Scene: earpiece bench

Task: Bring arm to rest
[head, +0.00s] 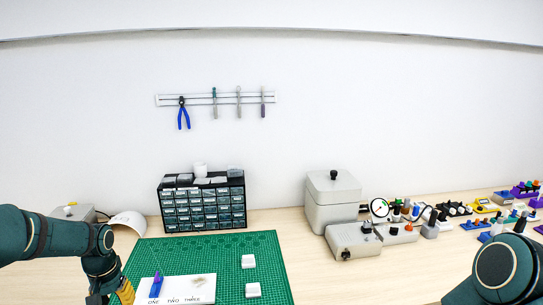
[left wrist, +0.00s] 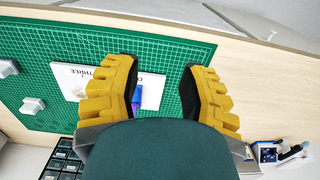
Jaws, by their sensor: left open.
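My left gripper (head: 124,293) is at the lower left of the head view, beside the left end of a white card marked ONE, TWO, THREE (head: 203,291). In the left wrist view the yellow fingers of my left gripper (left wrist: 163,85) are spread apart with nothing held between them. A blue and purple piece (head: 156,285) lies on the card near ONE; it also shows in the left wrist view (left wrist: 137,97), partly hidden by a finger. My right arm shows at the lower right of the head view; its gripper is out of view.
A green cutting mat (head: 215,255) holds the card and two white blocks (head: 248,261) (head: 253,290). A drawer cabinet (head: 203,206) stands behind it. Grey boxes (head: 333,200) (head: 353,241) and many small coloured parts fill the right side. Bare table lies right of the mat.

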